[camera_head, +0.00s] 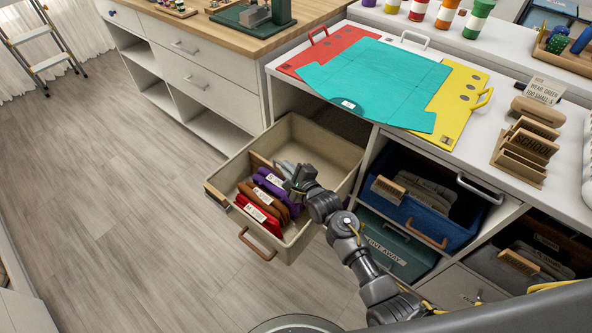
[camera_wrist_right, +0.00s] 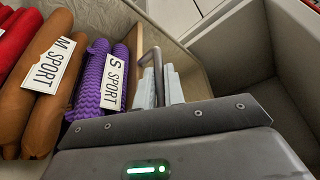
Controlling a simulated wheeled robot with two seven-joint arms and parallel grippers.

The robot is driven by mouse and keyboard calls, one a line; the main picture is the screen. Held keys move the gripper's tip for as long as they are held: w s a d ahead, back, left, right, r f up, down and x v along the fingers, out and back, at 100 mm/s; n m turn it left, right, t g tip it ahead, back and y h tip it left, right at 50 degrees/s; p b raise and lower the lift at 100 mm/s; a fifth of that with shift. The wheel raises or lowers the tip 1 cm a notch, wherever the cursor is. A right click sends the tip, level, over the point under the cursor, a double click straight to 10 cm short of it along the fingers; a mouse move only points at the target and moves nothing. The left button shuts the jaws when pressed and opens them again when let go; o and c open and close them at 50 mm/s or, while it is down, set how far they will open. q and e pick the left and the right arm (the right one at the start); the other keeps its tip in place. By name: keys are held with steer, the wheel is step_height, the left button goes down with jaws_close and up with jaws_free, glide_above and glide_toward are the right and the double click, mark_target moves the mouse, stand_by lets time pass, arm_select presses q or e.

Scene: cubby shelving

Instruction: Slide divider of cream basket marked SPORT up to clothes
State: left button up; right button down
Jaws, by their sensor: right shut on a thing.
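The cream basket (camera_head: 325,212) is pulled out of the shelving. Rolled red (camera_head: 259,219), brown (camera_head: 264,203) and purple (camera_head: 270,183) clothes stand in it. In the right wrist view, the brown (camera_wrist_right: 35,95) and purple (camera_wrist_right: 98,85) rolls carry SPORT tags. A wooden divider (camera_head: 262,162) stands beside the purple clothes, and its edge shows in the right wrist view (camera_wrist_right: 137,45). My left gripper is out of view.
A blue basket (camera_head: 402,203) and a teal GIVE AWAY basket (camera_head: 395,250) sit in cubbies to the right. A worktop above holds a teal garment (camera_head: 385,85) on a red and yellow folding board. Wood floor (camera_head: 120,190) is clear on the left.

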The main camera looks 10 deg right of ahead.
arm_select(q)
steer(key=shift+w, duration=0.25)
arm_select(e)
steer(key=shift+w+d+f, duration=0.1)
steer(key=shift+w+d, duration=0.05)
steer(key=shift+d, duration=0.1)
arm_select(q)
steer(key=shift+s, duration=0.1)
arm_select(e)
steer(key=c, duration=1.5)
jaws_free()
steer(key=shift+a, duration=0.15)
